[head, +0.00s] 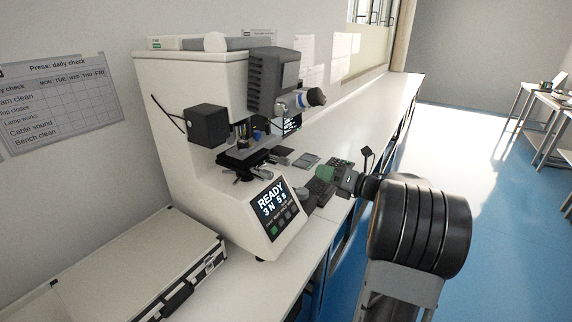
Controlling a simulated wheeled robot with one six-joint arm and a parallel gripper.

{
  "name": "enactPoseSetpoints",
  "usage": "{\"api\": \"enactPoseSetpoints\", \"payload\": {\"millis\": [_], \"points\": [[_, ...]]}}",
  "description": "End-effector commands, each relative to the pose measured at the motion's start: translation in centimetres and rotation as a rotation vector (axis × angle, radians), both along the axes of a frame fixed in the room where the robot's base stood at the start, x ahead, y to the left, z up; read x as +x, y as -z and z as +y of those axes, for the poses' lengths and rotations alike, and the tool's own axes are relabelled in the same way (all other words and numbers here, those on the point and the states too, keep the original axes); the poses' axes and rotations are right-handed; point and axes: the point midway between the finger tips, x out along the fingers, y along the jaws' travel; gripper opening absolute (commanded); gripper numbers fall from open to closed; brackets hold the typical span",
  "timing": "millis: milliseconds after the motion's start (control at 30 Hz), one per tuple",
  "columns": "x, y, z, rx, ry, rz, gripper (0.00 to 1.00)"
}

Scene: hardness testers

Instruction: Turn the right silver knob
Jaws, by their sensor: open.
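A white hardness tester (182,104) stands on the bench with a dark stage (245,158) under its lens. A small silver knob (240,175) shows at the stage's front left. Another small silver part (272,158) shows at the stage's right edge; I cannot tell if it is the right knob. My gripper (326,178) is open, to the right of the stage and apart from it. Its fingers are small here and partly blend with dark items behind. The tester's screen (271,209) reads READY.
A closed silver-edged case (135,265) lies on the bench at the front left. Flat grey pieces (306,160) lie on the bench right of the stage. The long bench top (375,98) is mostly clear farther back. Blue floor (500,215) is open on the right.

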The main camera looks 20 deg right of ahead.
Motion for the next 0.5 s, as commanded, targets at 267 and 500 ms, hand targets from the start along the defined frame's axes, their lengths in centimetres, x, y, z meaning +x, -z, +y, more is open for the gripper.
{"api": "enactPoseSetpoints", "payload": {"millis": [267,500], "points": [[3.0,-0.1,2.3,-0.010,-0.025,-0.008,0.52],[6.9,-0.1,4.9,-0.009,-0.023,-0.007,0.52]]}}
